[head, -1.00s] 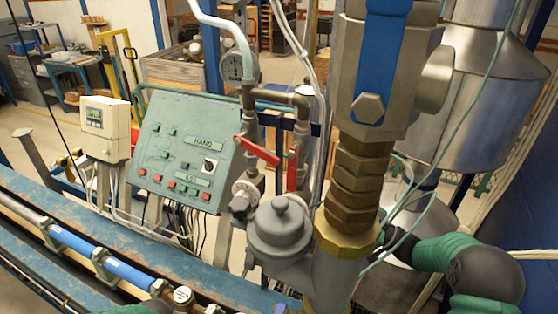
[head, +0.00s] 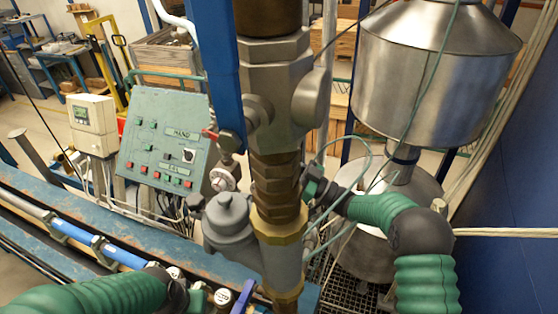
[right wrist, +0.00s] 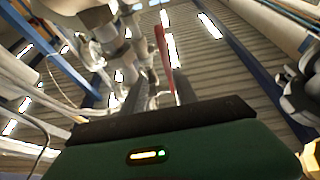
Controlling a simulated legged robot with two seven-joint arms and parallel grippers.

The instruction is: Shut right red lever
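In the right wrist view a red lever (right wrist: 161,48) stands upright beyond the fingertips, roughly in line with the gap between them. My right gripper (right wrist: 162,85) shows two dark fingers apart with nothing clearly between them. In the head view my right gripper (head: 312,184) is partly hidden beside the brass-and-grey pipe. There, only a small piece of a red lever (head: 210,134) shows at the panel's right edge; the right red lever is hidden behind the large valve. My left arm (head: 100,294) reaches in at the bottom left; its gripper's fingers cannot be made out.
A grey-green control panel (head: 165,140) stands left, a steel vessel (head: 430,75) right. A blue bench with pipes (head: 100,225) crosses the lower left. Thin hoses hang near my right arm.

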